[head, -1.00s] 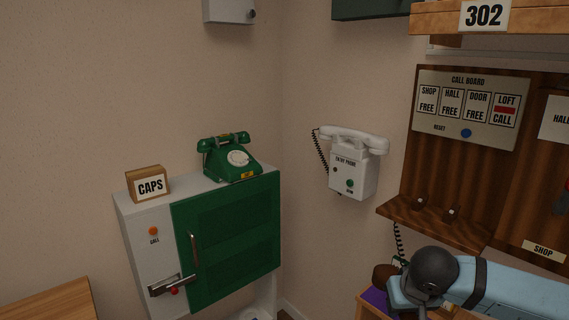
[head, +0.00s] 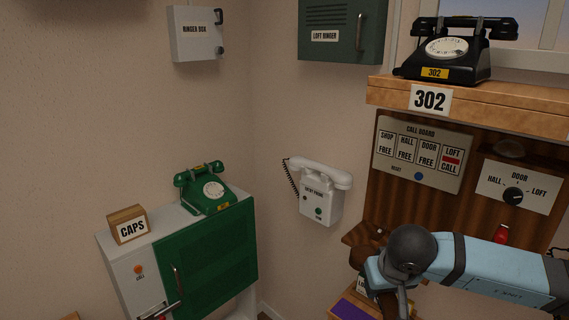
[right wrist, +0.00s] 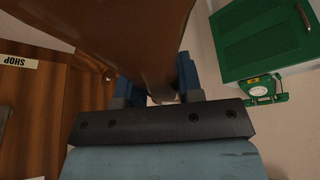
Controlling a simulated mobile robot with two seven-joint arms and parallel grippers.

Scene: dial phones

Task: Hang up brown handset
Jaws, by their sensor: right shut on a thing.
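The brown handset (right wrist: 110,38) fills the upper middle of the right wrist view, between the blue fingers of my right gripper (right wrist: 154,85). My right gripper is shut on it. In the head view a brown end of it (head: 389,304) shows below my right gripper (head: 387,285) at the lower right, mostly hidden by my wrist. A wooden ledge (head: 360,236) on the dark wood panel (head: 354,210) is largely covered by my right arm, with a small peg visible. My left gripper is in neither view.
A black phone (head: 445,50) stands on the shelf marked 302 (head: 520,115). The call board (head: 418,153) and a door dial plate (head: 518,187) are on the panel. A white wall phone (head: 321,193) hangs left of my arm. A green phone (head: 207,190) stands on the green-doored cabinet (head: 212,255).

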